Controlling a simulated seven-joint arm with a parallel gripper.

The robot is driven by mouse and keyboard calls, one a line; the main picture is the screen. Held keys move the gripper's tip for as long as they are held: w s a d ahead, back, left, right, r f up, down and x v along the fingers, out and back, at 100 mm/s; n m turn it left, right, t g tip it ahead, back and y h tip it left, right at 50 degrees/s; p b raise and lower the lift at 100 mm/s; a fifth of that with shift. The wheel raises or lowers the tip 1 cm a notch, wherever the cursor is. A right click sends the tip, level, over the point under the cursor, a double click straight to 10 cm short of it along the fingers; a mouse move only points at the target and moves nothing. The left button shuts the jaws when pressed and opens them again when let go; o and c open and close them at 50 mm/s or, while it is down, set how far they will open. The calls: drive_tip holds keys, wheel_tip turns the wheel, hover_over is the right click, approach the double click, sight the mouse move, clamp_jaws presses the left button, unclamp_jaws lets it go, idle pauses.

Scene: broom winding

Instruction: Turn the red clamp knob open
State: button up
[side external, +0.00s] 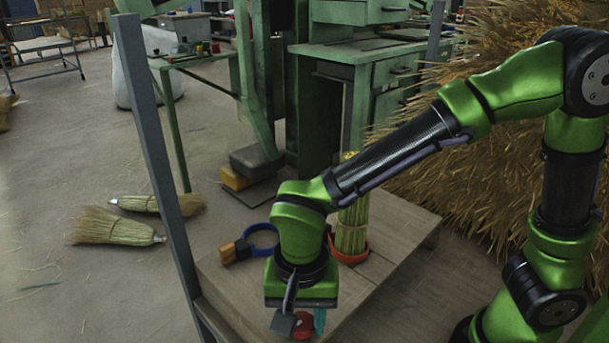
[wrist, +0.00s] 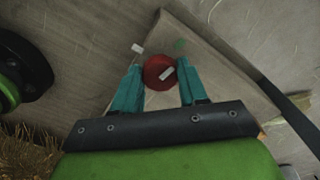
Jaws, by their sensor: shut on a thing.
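The red clamp knob (wrist: 154,85) is round, with a white bar-shaped mark on its top, and sits near the corner of the wooden bench (wrist: 215,70) in the wrist view. In the side external view the knob (side external: 303,327) shows at the bottom, partly hidden by my gripper. My gripper (wrist: 160,70) points down with one teal finger on each side of the knob, shut on it. In the side external view one teal finger shows to the right of the knob; the other is hidden. How far the knob is turned cannot be told.
A blue ring (side external: 261,236) and a brush (side external: 234,252) lie on the bench behind my gripper. An orange-red holder (side external: 352,255) with an upright straw bundle (side external: 352,220) stands there too. A grey post (side external: 155,150) rises at the bench's left. Brooms (side external: 112,228) lie on the floor.

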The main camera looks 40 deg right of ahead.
drive_tip(key=shift+n, duration=0.3)
drive_tip(key=n, duration=0.4)
drive_tip(key=shift+d+n, duration=0.1)
drive_tip(key=shift+n, duration=0.2)
drive_tip(key=n, duration=0.9)
drive_tip(key=shift+d+r+n, duration=0.1)
drive_tip(key=shift+n, duration=0.3)
drive_tip(key=n, duration=0.4)
drive_tip(key=shift+n, duration=0.4)
drive_tip(key=o, duration=1.1)
drive_tip(key=shift+c, duration=0.2)
